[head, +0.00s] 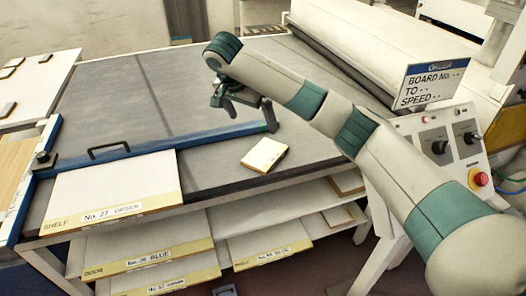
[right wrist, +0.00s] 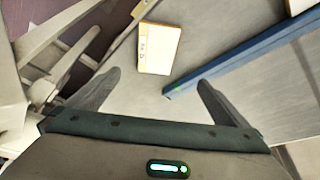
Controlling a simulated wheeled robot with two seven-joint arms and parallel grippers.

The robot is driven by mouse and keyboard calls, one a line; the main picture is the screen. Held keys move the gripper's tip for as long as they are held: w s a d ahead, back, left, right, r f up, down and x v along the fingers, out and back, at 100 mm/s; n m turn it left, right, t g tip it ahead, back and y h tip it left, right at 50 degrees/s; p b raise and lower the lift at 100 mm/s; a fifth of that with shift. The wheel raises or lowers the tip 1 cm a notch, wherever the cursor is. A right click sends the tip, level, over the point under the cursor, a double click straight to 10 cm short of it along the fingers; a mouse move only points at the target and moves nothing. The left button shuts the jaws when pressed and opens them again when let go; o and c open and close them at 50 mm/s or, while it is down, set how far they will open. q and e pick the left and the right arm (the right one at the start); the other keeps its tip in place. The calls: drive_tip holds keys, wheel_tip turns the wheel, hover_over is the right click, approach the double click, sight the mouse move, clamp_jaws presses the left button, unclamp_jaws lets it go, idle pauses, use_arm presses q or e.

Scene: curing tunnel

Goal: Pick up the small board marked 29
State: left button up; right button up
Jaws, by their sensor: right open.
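A small cream board (head: 264,154) with a yellow edge lies flat on the grey table (head: 225,180), near its front edge. It also shows in the right wrist view (right wrist: 158,48), ahead of the fingertips, with a small marking that I cannot read as 29. My right gripper (head: 243,105) is open and empty, above the table and behind the board in the head view. In the right wrist view my two fingers (right wrist: 158,77) are spread wide, and the board lies beyond them, untouched. My left gripper is not in view.
A blue bar (head: 190,137) with a handle lies across the table; its end is close to the small board. A large board marked No 27 (head: 110,188) lies at front left. Several labelled boards sit on shelves below. A control panel (head: 440,145) stands right.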

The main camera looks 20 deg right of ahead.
hover_over(261, 155)
wheel_tip(261, 155, down, 10)
drive_tip(key=shift+s+a, duration=0.15)
drive_tip(key=shift+f, duration=0.6)
drive_tip(key=shift+d, duration=0.25)
